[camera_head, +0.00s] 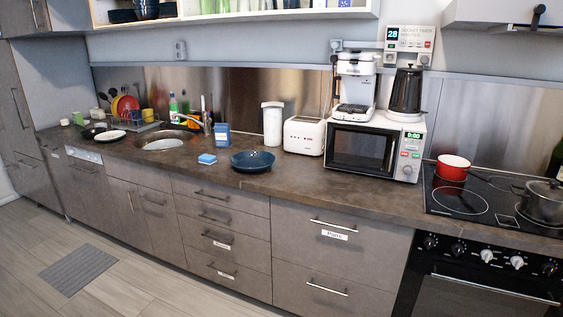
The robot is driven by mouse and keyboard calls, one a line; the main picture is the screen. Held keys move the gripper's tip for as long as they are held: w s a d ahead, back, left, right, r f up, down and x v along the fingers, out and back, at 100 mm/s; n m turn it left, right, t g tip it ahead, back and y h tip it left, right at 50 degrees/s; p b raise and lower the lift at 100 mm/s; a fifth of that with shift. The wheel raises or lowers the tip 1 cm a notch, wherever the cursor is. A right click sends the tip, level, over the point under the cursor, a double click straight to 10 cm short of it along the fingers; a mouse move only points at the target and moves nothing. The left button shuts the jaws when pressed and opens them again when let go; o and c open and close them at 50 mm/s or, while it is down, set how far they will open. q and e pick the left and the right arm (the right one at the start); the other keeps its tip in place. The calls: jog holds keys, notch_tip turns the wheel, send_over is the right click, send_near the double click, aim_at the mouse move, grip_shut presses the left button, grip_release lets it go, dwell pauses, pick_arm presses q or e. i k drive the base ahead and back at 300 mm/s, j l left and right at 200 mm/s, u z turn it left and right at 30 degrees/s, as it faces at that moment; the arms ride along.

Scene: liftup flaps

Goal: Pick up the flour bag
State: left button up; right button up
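I cannot make out a flour bag in the head view. Neither of my grippers is in view. The upper cabinet (270,16) is open-fronted and only its lowest part shows at the top edge. Dark bowls and plates (146,9) and green glasses (222,6) stand in it. The drawers (340,235) below the counter are shut, and some carry small white labels. The upper cabinet at the right (510,14) is shut and cut off by the top edge.
The dark counter (300,187) carries a sink (168,141), blue bowl (253,161), blue box (222,134), toaster (304,135), microwave (372,147) and coffee maker (355,85). A red pot (453,168) and a lidded pot (543,203) stand on the hob.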

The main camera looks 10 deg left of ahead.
aim_at(223, 131)
jog(key=i+j+u, duration=0.1)
jog(key=i+u, duration=0.2)
jog(key=i, duration=0.3)
jog(key=i+u, duration=0.35)
jog(key=i, duration=0.2)
